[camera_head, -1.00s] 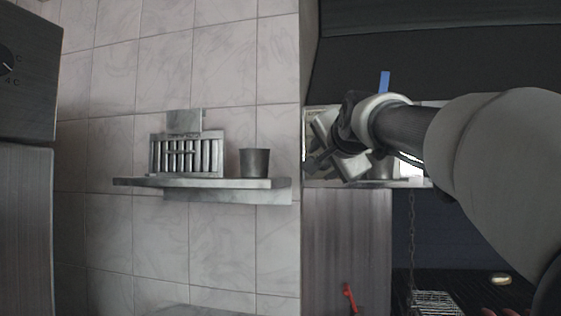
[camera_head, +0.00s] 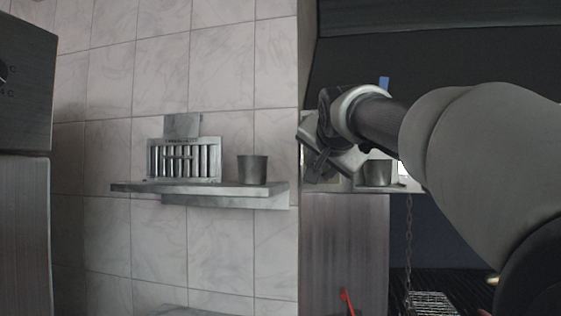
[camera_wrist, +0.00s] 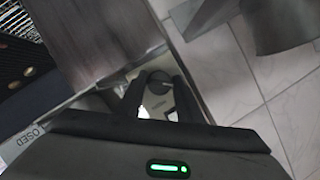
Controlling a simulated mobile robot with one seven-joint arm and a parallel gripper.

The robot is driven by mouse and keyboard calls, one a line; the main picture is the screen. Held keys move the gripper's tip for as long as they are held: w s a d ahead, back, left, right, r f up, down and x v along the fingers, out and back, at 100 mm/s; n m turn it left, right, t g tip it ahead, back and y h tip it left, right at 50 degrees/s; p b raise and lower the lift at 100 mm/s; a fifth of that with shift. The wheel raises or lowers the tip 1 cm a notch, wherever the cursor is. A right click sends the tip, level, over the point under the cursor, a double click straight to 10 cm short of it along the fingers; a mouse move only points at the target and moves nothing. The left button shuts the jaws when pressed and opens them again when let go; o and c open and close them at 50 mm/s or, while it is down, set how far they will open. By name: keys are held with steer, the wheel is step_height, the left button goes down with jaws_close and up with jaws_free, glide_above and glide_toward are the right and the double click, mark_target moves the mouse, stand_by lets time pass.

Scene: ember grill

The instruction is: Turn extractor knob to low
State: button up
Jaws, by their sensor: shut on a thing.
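The knob (camera_wrist: 158,88) is round and dark, set on a pale plate (camera_wrist: 150,109) in the wrist view. A thin pointer line shows on it, but I cannot read its setting. My gripper (camera_wrist: 158,100) has one dark finger on each side of the knob and is shut on it. In the head view my gripper (camera_head: 318,160) is in front of a pale panel beside the tiled wall's edge, and the knob is hidden there.
A wall shelf (camera_head: 225,188) holds a slatted metal rack (camera_head: 185,160) and a metal cup (camera_head: 252,169). Another cup (camera_head: 377,173) stands right of my gripper. A chain (camera_head: 408,240) hangs below. A dark cabinet (camera_head: 25,80) with a dial fills the left edge.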

steer(key=shift+a+n+g+h+p, duration=0.1)
steer(key=shift+n+g+h+p, duration=0.3)
steer(key=shift+n+h, duration=0.65)
steer(key=shift+a+n+g+h+p, duration=0.1)
steer(key=shift+n+g+h+p, duration=0.4)
steer(key=shift+n, duration=1.05)
steer(key=o, duration=1.1)
steer(key=b+v, duration=0.1)
steer(key=v, duration=1.6)
steer(key=shift+s+a+b, duration=0.1)
steer(key=shift+s+b, duration=0.15)
steer(key=shift+b, duration=0.05)
